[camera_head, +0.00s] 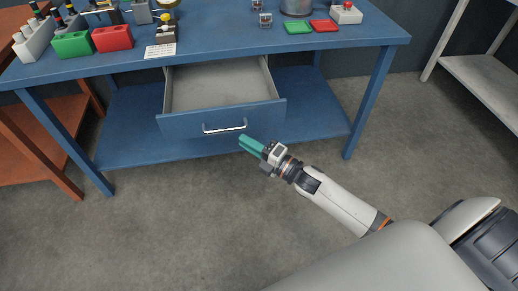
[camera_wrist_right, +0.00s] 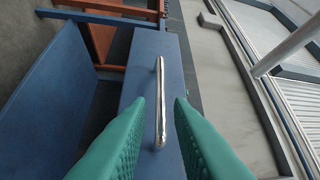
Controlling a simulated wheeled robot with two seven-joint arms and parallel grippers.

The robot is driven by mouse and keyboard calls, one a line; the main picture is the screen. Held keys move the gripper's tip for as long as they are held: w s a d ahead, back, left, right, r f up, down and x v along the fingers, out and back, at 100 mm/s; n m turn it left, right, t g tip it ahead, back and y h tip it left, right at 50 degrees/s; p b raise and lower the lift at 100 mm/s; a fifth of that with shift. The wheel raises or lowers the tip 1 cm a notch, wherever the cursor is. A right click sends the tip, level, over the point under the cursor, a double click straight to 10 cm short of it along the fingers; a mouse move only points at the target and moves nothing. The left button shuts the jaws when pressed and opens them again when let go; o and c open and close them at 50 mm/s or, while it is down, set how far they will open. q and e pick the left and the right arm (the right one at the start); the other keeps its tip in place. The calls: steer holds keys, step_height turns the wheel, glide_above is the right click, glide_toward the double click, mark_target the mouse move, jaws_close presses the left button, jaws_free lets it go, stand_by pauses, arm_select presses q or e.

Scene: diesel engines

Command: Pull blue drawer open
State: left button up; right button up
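The blue drawer (camera_head: 190,127) under the blue workbench is pulled out, and its grey interior shows empty. Its silver bar handle (camera_head: 224,127) is on the front panel. My right gripper (camera_head: 243,140), with green fingers, is just in front of the panel, to the lower right of the handle. In the right wrist view, the fingers (camera_wrist_right: 159,100) are spread apart, with the handle (camera_wrist_right: 160,95) in the gap between them. Neither finger visibly presses on the handle. The drawer front also fills the middle of the right wrist view (camera_wrist_right: 143,65). My left gripper is not in view.
The blue workbench (camera_head: 215,58) carries green bins, red bins and small parts on top. Its blue lower shelf (camera_head: 130,140) is empty. An orange table (camera_head: 50,140) stands at the left and a grey shelf unit (camera_head: 485,80) at the right. The floor in front is clear.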

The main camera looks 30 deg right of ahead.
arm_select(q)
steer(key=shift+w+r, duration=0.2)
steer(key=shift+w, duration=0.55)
arm_select(e)
steer(key=shift+v, duration=1.95)
